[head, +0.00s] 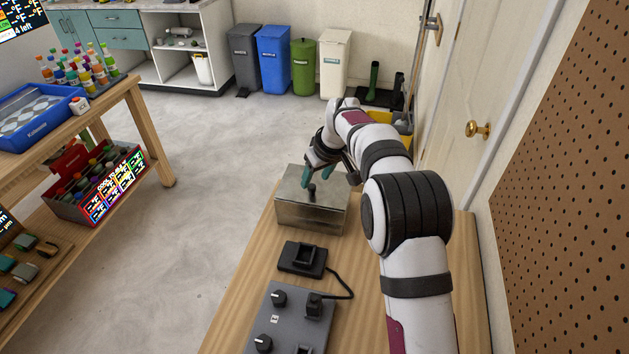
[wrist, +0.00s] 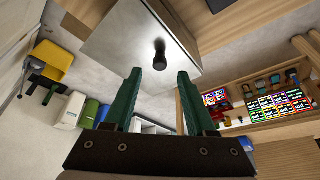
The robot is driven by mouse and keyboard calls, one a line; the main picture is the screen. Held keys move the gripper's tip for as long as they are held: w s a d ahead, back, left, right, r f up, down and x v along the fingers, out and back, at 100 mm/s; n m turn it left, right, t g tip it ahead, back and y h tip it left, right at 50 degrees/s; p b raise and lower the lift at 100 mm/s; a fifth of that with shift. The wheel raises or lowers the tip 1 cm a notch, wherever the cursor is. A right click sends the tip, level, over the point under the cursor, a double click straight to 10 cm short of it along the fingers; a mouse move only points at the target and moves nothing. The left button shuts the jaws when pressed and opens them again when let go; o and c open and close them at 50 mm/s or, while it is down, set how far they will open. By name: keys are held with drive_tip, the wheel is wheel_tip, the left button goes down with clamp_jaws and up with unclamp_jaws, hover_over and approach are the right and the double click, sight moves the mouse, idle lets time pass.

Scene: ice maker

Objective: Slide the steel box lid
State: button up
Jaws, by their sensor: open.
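The steel box (head: 310,215) stands on the wooden table, with its lid (head: 300,191) on top. A dark knob (head: 311,193) stands up from the lid. In the wrist view the lid (wrist: 120,45) fills the upper middle, and the knob (wrist: 160,55) shows just beyond the fingertips. My gripper (head: 318,176) is above the lid near the knob; its green fingers are apart. In the wrist view my gripper (wrist: 158,75) is open and the space between the fingers is empty. The inside of the box is hidden.
A black device (head: 302,258) with a cable and a grey control box (head: 290,320) with knobs sit nearer on the table (head: 360,290). A shelf with a blue tray (head: 35,120) stands left. A door (head: 470,90) and pegboard (head: 570,190) flank the right side.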

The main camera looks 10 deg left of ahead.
sight(312, 186)
drive_tip(key=shift+x, duration=1.85)
clamp_jaws()
